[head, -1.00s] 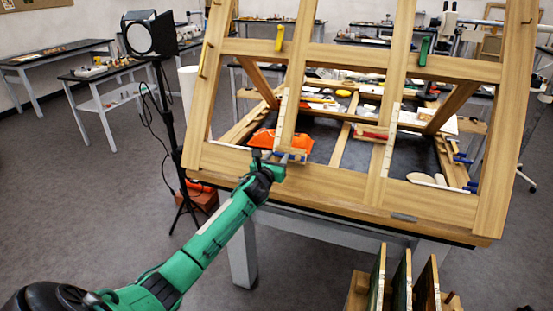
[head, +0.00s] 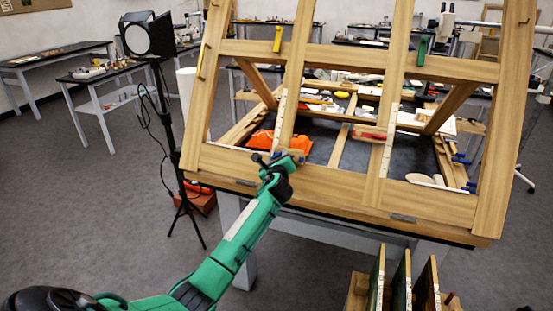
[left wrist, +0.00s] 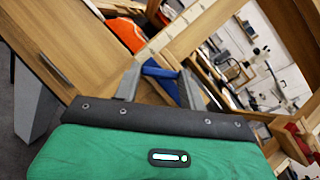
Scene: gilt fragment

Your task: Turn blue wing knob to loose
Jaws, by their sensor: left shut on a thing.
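The blue wing knob (left wrist: 163,80) sits between the two grey fingers of my left gripper in the left wrist view. It is at the lower wooden rail of the easel-like frame (head: 345,196). My left gripper (head: 281,158) is shut on the knob at the foot of the left upright; it also shows in the left wrist view (left wrist: 159,84). In the head view the gripper hides most of the knob, and its turn angle cannot be read. My right gripper is not in view.
A yellow knob (head: 278,38) and a green knob (head: 423,48) are on the upper rail, and a red one (head: 370,135) is on the right upright. An orange cloth (head: 262,139) lies behind my gripper. A lamp stand (head: 166,110) is at left; upright panels (head: 400,283) are in front.

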